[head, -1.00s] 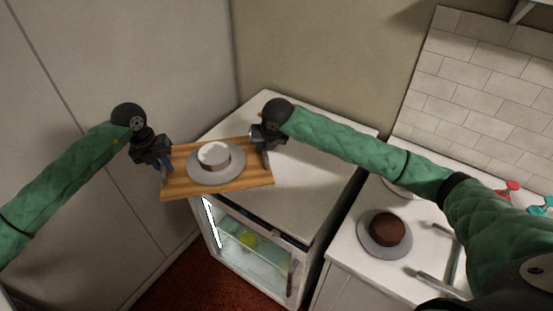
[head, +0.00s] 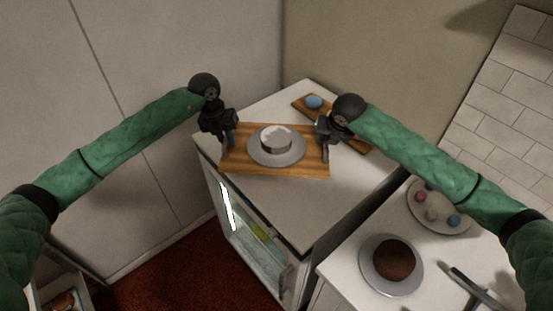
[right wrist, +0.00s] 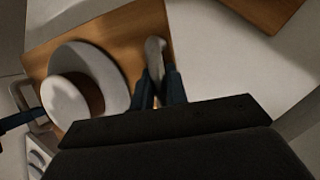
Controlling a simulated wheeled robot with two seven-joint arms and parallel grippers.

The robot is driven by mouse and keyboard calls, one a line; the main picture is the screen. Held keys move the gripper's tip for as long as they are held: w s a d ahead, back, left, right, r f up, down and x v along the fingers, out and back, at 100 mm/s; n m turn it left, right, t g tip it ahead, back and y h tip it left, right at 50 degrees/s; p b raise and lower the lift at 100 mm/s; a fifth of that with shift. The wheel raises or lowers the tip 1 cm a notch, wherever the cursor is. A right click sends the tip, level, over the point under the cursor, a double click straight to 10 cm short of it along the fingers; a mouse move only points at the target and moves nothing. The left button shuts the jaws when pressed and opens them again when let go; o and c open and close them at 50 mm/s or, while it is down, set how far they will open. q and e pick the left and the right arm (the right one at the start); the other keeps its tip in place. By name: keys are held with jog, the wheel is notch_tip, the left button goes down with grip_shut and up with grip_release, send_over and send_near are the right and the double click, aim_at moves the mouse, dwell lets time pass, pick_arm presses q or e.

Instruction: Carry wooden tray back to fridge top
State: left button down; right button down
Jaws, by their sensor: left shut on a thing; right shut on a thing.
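The wooden tray (head: 238,162) carries a grey turntable plate (head: 300,151) with a small white-topped cake (head: 277,138) on it. The tray is over the white top of the fridge (head: 315,199), near its front left edge; I cannot tell whether it touches the top. My left gripper (head: 228,143) is shut on the tray's left end. My right gripper (head: 325,145) is shut on the right end. In the right wrist view the fingers (right wrist: 160,90) close on the tray's handle beside the plate and cake (right wrist: 75,98).
On the counter at right are a brown cake (head: 395,260) on a plate and a plate (head: 437,222) with several colored balls.

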pick_arm(q)
jog(key=shift+w+a+f, duration=0.1)
jog(key=shift+f, duration=0.05)
pick_arm(e)
jog(key=shift+w+d+f, duration=0.15)
jog(key=shift+d+f, duration=0.05)
jog(key=shift+d, duration=0.05)
